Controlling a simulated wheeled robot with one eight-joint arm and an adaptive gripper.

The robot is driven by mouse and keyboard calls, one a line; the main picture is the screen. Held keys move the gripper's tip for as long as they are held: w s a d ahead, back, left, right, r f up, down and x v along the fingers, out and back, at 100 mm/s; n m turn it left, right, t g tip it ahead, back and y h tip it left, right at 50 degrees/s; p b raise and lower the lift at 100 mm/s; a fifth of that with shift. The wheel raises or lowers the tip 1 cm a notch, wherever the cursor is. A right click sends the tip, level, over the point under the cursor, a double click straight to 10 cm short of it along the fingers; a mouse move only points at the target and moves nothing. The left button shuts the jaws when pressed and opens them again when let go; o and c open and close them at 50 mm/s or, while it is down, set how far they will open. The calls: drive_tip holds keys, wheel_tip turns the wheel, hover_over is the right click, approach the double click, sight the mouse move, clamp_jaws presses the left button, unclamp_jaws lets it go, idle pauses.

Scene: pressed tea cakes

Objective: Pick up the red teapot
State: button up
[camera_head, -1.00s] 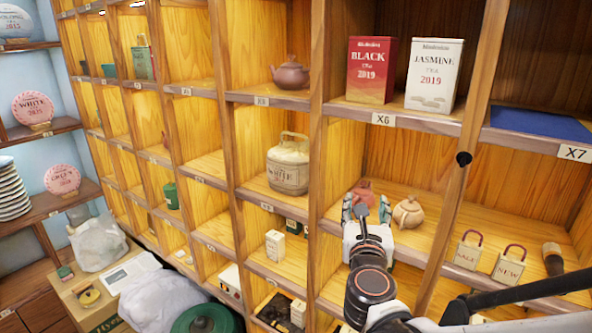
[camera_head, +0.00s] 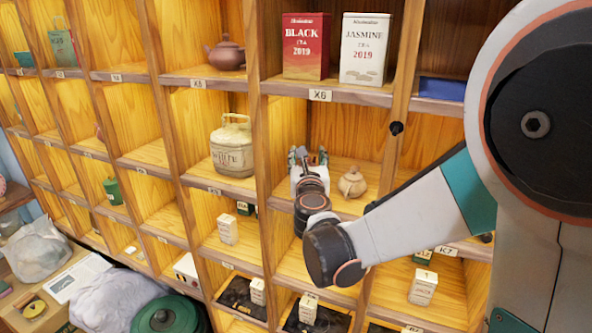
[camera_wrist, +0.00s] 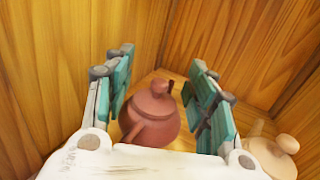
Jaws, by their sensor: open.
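The red teapot (camera_wrist: 150,118) is reddish-brown with a round lid knob. In the wrist view it sits in a wooden cubby, between the teal fingers of my gripper (camera_wrist: 161,75). My gripper is open, one finger on each side of the teapot; I cannot tell whether either finger touches it. In the head view my gripper (camera_head: 308,157) reaches into the cubby under the X6 label, and it hides the red teapot.
A beige teapot (camera_head: 353,183) stands close to the right of my gripper; it also shows in the wrist view (camera_wrist: 272,156). Wooden dividers (camera_head: 258,150) bound the cubby.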

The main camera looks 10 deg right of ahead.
drive_tip(key=shift+w, duration=0.2)
drive_tip(key=shift+s, duration=0.15)
drive_tip(key=shift+c, duration=0.5)
drive_tip(key=c, duration=1.1)
